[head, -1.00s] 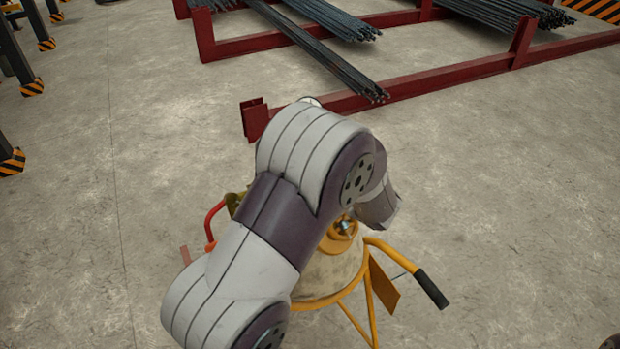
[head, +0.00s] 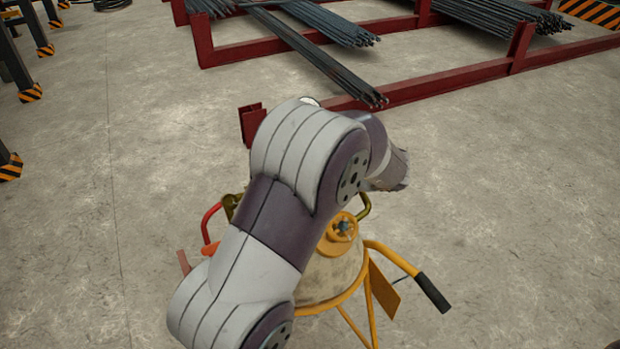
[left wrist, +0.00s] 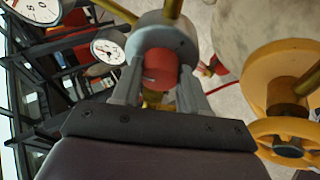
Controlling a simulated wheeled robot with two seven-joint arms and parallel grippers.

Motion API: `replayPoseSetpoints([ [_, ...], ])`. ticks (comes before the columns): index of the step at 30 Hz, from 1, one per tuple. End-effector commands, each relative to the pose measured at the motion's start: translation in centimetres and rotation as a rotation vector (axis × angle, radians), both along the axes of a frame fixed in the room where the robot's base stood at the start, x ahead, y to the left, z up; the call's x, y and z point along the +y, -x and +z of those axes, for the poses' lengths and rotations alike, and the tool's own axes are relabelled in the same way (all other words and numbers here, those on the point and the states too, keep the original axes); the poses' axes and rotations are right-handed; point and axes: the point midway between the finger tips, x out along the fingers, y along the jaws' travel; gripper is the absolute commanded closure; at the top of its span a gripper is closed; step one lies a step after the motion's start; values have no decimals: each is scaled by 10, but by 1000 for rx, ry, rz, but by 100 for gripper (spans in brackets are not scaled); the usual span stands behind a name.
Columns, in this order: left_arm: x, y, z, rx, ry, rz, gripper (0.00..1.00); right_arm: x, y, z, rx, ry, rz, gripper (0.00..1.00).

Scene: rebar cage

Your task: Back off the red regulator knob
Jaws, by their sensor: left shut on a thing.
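The red regulator knob (left wrist: 161,68) is in the middle of the left wrist view, below a round grey regulator body (left wrist: 165,37). My left gripper (left wrist: 160,80) has one grey finger on each side of the knob and is shut on it. In the head view my left arm covers the regulator, so the knob and the gripper are hidden there. My right gripper is in neither view.
Pressure gauges, one of them white (left wrist: 108,48), sit left of the knob. A yellow handwheel (left wrist: 290,140) is at the right, atop a cylinder on a yellow cart (head: 372,318) with a black-gripped handle (head: 432,291). A red rebar rack (head: 455,75) stands behind; open floor lies right.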

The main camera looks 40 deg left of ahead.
Motion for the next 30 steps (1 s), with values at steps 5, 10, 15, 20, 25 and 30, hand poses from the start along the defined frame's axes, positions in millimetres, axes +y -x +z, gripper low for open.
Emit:
replayPoseSetpoints([
  [5,1,-2,2,-120,55,106,87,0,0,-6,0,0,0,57],
  [10,1,-2,3,-232,112,210,87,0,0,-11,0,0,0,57],
  [15,2,-2,4,-341,169,313,87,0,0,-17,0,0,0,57],
  [20,3,-2,4,-445,223,411,87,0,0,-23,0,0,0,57],
  [25,3,-2,5,-555,281,515,87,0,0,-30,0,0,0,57],
  [30,4,-2,5,-665,337,618,87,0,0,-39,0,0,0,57],
])
